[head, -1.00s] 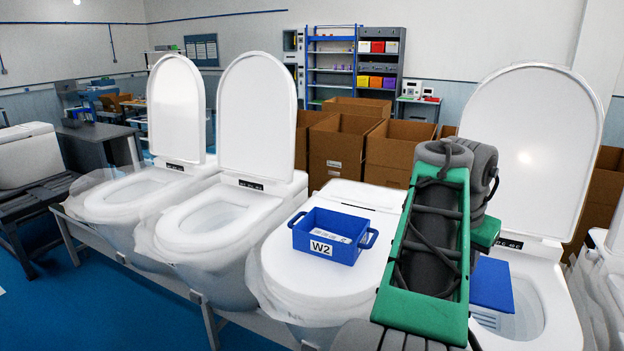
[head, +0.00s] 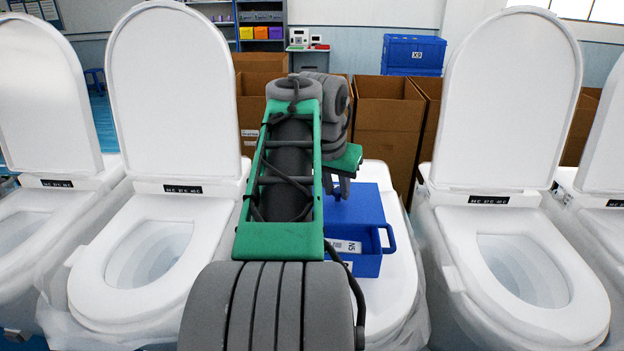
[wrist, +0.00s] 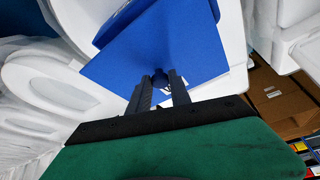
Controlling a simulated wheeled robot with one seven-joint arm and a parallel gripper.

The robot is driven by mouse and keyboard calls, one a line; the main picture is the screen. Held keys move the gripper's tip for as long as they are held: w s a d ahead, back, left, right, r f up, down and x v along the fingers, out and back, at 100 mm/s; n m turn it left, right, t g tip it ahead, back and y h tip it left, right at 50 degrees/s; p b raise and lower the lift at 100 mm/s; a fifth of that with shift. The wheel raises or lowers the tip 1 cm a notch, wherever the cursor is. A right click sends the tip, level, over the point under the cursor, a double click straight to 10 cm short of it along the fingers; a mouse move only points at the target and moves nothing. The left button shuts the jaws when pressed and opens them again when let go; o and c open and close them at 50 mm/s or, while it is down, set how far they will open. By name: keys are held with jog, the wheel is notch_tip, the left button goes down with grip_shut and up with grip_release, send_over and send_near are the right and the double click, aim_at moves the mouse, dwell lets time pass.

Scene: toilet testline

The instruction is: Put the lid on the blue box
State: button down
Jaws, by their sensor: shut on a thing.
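The blue box (head: 368,265) sits on a closed white toilet cover (head: 402,285), with a handle on its right side and a pale label inside. My arm hides its left part. The flat blue lid (head: 366,205) is above the far part of the box, leaving the near part of its inside visible. My gripper (head: 340,188) is shut on the small knob in the middle of the lid. In the wrist view the fingers (wrist: 159,88) pinch this knob, and the lid (wrist: 185,52) covers much of the box (wrist: 126,18). I cannot tell whether lid and box touch.
Toilets with raised white covers stand on the left (head: 172,85) and right (head: 508,100). Open brown cartons (head: 388,120) stand behind, with a blue crate (head: 412,50) above them. Shelves are at the back.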

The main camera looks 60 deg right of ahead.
aim_at(335, 207)
jog(key=shift+s+f+b, duration=0.2)
jog(key=shift+f+b, duration=2.9)
jog(key=shift+f, duration=0.25)
jog(key=shift+a, duration=0.15)
jog(key=shift+f+b, duration=0.35)
jog(key=shift+f, duration=0.1)
jog(key=c, duration=1.1)
grip_release()
jog(key=shift+r, duration=0.1)
